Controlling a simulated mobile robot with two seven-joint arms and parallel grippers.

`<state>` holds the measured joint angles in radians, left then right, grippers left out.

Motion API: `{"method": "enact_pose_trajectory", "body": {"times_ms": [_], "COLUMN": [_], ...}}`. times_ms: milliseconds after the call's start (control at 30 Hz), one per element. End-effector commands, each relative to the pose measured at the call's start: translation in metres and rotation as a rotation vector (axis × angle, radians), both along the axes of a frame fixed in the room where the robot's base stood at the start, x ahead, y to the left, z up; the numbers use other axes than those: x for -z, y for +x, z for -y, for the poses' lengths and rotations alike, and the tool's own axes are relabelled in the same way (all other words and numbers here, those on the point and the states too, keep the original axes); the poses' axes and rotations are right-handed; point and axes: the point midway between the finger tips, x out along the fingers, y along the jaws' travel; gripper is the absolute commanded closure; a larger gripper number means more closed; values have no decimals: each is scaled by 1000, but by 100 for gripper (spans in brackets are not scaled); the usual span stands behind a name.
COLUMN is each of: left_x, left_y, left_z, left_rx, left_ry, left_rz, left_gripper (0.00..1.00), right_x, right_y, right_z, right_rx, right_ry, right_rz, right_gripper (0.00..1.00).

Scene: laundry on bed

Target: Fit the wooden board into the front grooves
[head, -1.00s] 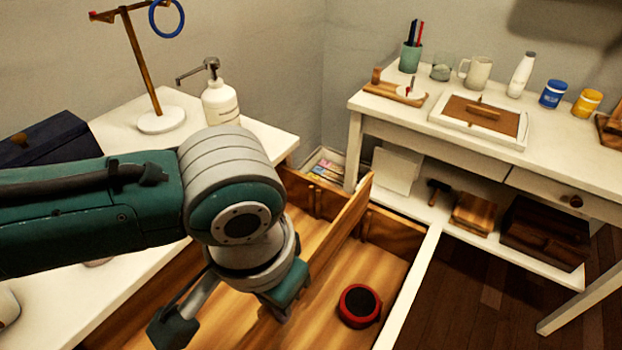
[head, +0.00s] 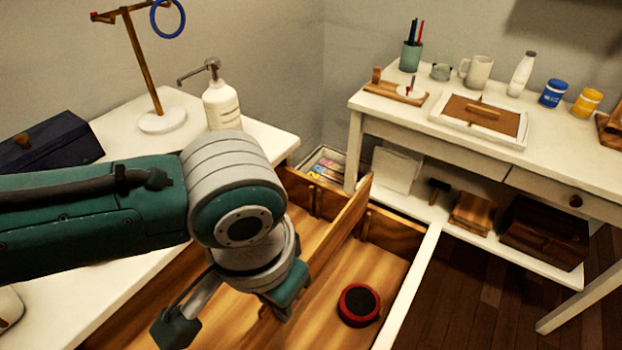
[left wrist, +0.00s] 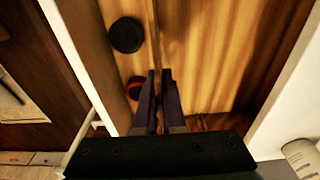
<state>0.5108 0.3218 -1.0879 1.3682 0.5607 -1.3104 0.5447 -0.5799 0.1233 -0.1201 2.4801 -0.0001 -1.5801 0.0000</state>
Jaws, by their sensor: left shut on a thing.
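The wooden board (head: 345,218) stands on edge in the open wooden drawer (head: 395,262), its far end near the drawer's far wall. My left gripper (head: 233,318) is over the drawer, with the board's nearer part hidden behind it in the head view. In the left wrist view, my left gripper's fingers (left wrist: 158,85) are close together on the thin top edge of the board (left wrist: 154,35). Small groove strips show on the far wall; whether the board sits in them I cannot tell. The front grooves are not clearly visible. My right gripper is not in view.
A red and black round thing (head: 359,305) lies in the drawer right of the board. The left wrist view also shows a black disc (left wrist: 127,35). A soap bottle (head: 221,105) and ring stand (head: 162,121) are on the white top behind my arm. A white desk (head: 400,120) stands right.

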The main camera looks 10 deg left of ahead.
Motion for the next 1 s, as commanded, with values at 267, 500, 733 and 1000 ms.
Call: {"method": "enact_pose_trajectory", "body": {"times_ms": [267,500,733,1000], "left_x": [-1,0,1,8], "left_y": [0,0,0,0], "left_z": [0,1,0,0], "left_rx": [0,1,1,0], "left_ry": [-1,-1,0,0], "left_rz": [0,0,0,0], "left_gripper": [100,100,100,100], "right_x": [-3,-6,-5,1], "right_y": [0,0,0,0], "right_z": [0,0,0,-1], "right_rx": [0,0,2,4], "right_ry": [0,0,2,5], "right_rz": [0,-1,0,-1], "right_gripper": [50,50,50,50]}}
